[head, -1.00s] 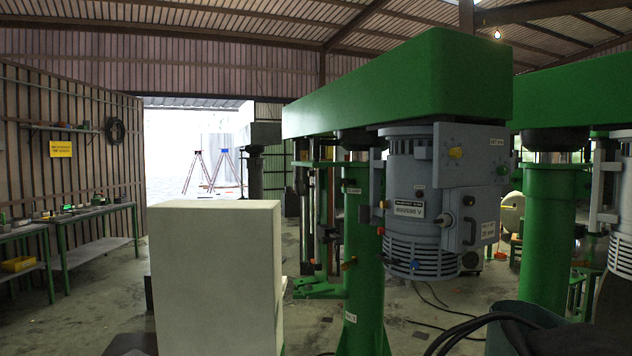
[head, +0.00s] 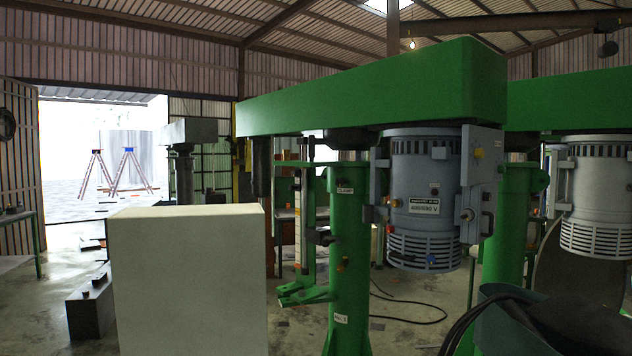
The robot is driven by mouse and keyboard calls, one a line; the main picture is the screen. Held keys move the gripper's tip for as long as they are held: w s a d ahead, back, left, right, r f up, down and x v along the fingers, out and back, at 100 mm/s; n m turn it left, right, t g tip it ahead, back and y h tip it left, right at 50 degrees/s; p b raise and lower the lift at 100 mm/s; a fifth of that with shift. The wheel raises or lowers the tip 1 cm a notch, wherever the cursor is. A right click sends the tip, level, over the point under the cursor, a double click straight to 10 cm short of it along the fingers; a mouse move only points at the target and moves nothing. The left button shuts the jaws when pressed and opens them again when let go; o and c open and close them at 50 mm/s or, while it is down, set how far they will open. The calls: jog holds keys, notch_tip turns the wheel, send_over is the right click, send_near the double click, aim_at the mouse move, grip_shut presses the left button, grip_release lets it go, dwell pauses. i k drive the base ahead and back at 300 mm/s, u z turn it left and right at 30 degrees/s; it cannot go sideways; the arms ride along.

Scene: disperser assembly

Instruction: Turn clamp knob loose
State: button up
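The green disperser has a long overhead beam (head: 370,95) on an upright green column (head: 348,230). A grey motor (head: 425,200) with a vented casing hangs under the beam to the right of the column. A small label (head: 345,187) is high on the column. A small orange knob-like part (head: 342,264) sits lower on the column, and a dark fitting (head: 322,237) projects at its left side. I cannot tell which of these is the clamp knob. My gripper is not in view, and no contact with the machine shows.
A large pale box (head: 188,285) stands in the left foreground. A second green disperser (head: 515,215) stands at the right. Dark cables (head: 408,319) lie on the floor behind the column. A dark green container (head: 500,300) is at the lower right. Open floor shows at the left, towards the bright doorway.

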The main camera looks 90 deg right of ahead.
aim_at(340, 182)
jog(key=i, duration=0.15)
jog(key=z, duration=2.65)
jog(key=i, duration=2.65)
